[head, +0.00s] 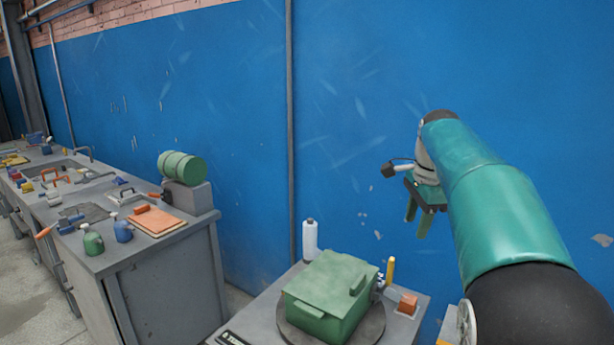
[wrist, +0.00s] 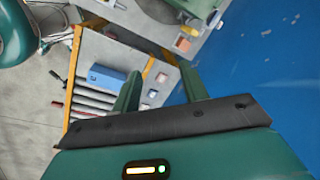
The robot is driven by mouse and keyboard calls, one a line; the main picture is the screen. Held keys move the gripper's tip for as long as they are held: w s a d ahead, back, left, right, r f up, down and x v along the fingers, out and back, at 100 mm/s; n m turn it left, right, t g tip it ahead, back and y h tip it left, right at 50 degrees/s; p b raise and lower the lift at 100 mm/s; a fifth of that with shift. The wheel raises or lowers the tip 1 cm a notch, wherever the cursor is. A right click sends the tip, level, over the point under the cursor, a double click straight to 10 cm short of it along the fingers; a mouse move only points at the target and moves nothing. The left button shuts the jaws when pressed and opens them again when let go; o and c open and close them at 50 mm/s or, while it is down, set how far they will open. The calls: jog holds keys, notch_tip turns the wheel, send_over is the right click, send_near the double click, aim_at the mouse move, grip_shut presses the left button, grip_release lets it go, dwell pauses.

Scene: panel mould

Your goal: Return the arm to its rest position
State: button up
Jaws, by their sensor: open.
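My gripper (head: 418,213) hangs from the teal arm at the right in the head view, in front of the blue wall (head: 350,100). Its two green fingers point down, are apart, and hold nothing. They also show in the wrist view (wrist: 162,88), spread with a gap between them. The gripper is above and to the right of the green box-shaped mould (head: 325,300), and does not touch it. The mould is closed and sits on a dark round plate (head: 372,328) on a grey bench.
A white bottle (head: 310,240), a yellow cylinder (head: 390,270) and an orange block (head: 408,303) stand around the mould. A long grey bench (head: 130,262) with tools, bottles and a green drum (head: 182,167) runs along the left. The wrist view shows a blue item (wrist: 106,78) below. Space around the gripper looks free.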

jog(key=s+a+f+n+t, duration=0.15)
jog(key=s+n, duration=0.25)
jog(key=s, duration=0.5)
jog(key=s+a+n+t, duration=0.1)
jog(key=s+a+n, duration=0.3)
jog(key=s, duration=0.5)
jog(key=s+a+f+n+t, duration=0.1)
jog(key=s+a+f+n, duration=0.1)
jog(key=s+f+n, duration=0.6)
jog(key=s+f, duration=0.2)
jog(key=s, duration=0.3)
jog(key=shift+s+a+f, duration=0.15)
jog(key=shift+s+a, duration=0.15)
jog(key=shift+a, duration=0.1)
